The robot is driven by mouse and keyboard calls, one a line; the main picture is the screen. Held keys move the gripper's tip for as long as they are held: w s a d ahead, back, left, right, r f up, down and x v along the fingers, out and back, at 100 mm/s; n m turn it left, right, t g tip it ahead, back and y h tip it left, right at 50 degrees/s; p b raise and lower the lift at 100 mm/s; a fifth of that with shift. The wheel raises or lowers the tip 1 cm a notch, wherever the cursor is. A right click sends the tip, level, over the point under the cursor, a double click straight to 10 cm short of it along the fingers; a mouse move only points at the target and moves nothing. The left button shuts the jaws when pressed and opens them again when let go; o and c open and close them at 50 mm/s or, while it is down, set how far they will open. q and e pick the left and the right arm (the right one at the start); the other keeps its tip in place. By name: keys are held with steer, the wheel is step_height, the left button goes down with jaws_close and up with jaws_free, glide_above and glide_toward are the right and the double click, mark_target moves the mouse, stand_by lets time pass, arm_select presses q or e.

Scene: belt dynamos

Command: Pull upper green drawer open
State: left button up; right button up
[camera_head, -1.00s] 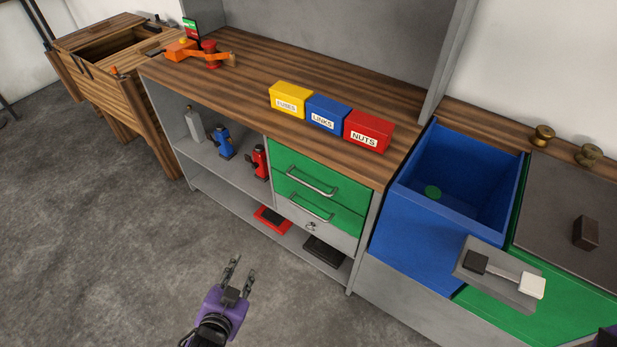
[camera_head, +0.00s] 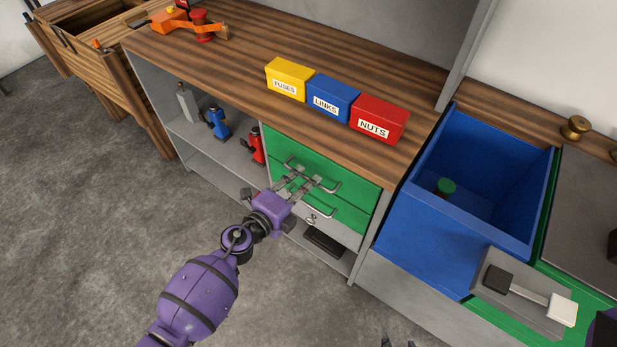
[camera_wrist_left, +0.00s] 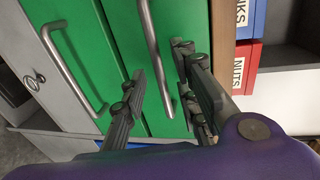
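The upper green drawer (camera_head: 350,189) is closed in the cabinet under the wooden worktop. Its bar handle also shows in the left wrist view (camera_wrist_left: 152,42). My left gripper (camera_head: 303,173) is open in front of this drawer. In the left wrist view its two fingers (camera_wrist_left: 160,75) lie on either side of the upper handle, with a gap to be seen between fingers and bar. The fingers hide part of the handle in the head view. Only two dark, separated fingertips of my right gripper (camera_head: 398,343) show at the bottom edge.
A lower green drawer (camera_head: 352,220) with its own handle (camera_wrist_left: 72,68) sits just below. Yellow, blue and red boxes (camera_head: 378,118) stand on the worktop above. A blue bin (camera_head: 420,220) is at the right.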

arm_select(q)
steer(key=x, duration=0.2)
steer(key=shift+w+d, duration=0.15)
steer(key=shift+w, duration=0.2)
jaws_close()
arm_select(e)
steer(key=shift+w+a, duration=0.1)
steer(key=shift+w, duration=0.3)
steer(key=shift+s+f, duration=0.1)
